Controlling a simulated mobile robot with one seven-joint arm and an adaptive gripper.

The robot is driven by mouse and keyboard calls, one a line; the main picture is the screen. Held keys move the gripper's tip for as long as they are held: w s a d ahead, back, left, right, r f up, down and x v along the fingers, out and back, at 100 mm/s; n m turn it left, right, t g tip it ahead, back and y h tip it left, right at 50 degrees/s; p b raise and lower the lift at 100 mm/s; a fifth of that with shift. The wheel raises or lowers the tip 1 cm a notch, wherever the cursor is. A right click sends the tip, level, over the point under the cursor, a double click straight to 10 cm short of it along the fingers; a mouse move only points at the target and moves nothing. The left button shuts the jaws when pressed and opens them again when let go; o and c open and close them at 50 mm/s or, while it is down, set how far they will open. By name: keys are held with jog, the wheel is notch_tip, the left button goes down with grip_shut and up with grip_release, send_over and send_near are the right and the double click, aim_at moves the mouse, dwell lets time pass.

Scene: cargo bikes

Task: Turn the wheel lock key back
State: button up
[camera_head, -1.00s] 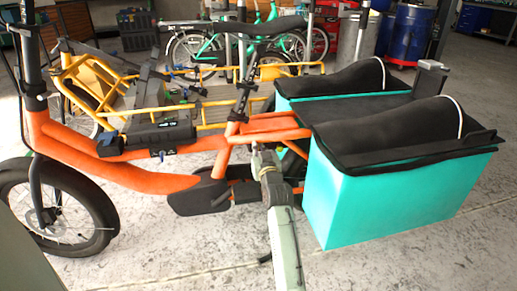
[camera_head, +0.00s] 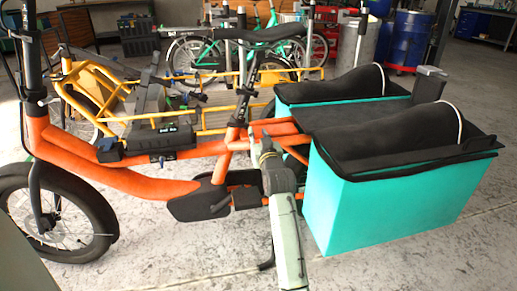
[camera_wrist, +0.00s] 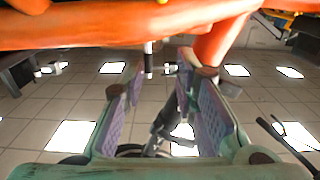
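The orange cargo bike (camera_head: 130,185) stands across the head view, with a black saddle (camera_head: 258,34) and teal side boxes (camera_head: 390,205) at its rear. My gripper (camera_head: 256,140) is beside the frame just behind the seat tube, and my arm hides part of the rear. In the wrist view, my gripper (camera_wrist: 160,72) has its two purple-padded fingers apart. A thin dark and white post (camera_wrist: 148,62) shows in the gap; I cannot tell if it is between the fingers or beyond them. The orange frame (camera_wrist: 110,30) crosses above. I cannot make out the wheel lock key.
A yellow cargo bike (camera_head: 215,117) stands close behind the orange one. The concrete floor in front (camera_head: 170,255) is clear.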

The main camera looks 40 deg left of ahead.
jog(key=shift+r, duration=1.5)
